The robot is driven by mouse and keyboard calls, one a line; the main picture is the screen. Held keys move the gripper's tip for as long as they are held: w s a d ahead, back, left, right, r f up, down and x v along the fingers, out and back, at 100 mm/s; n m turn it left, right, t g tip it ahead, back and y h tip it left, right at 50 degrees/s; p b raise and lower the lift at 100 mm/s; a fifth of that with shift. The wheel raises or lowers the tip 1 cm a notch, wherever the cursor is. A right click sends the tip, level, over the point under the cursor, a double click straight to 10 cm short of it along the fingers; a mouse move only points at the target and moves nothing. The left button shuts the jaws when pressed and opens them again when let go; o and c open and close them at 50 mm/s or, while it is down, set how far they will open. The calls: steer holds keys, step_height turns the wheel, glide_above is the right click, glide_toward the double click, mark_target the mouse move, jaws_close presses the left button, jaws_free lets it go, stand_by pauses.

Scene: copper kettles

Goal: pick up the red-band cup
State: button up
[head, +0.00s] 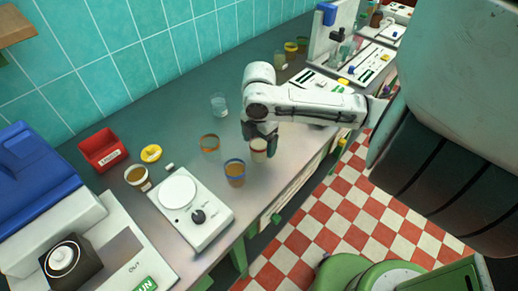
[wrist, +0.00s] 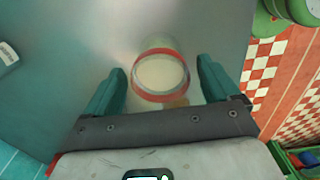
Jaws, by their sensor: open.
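The red-band cup (wrist: 161,74) shows in the wrist view as a clear cup with a red band around its rim and pale contents. It stands between the two teal fingers of my open gripper (wrist: 160,88), with a gap on each side. In the head view the cup (head: 259,151) is on the grey counter right under my gripper (head: 262,142), partly hidden by the fingers. Its band is hard to make out there.
Close by stand a blue-banded cup (head: 235,174) and an orange-banded cup (head: 210,144). A clear glass (head: 219,105) is behind. A white scale (head: 190,208) stands at the front left, and a red bin (head: 102,150) farther left. The counter's front edge is near the cup.

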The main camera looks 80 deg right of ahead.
steer(key=shift+f, duration=0.5)
steer(key=c, duration=1.2)
steer(key=shift+r, duration=0.2)
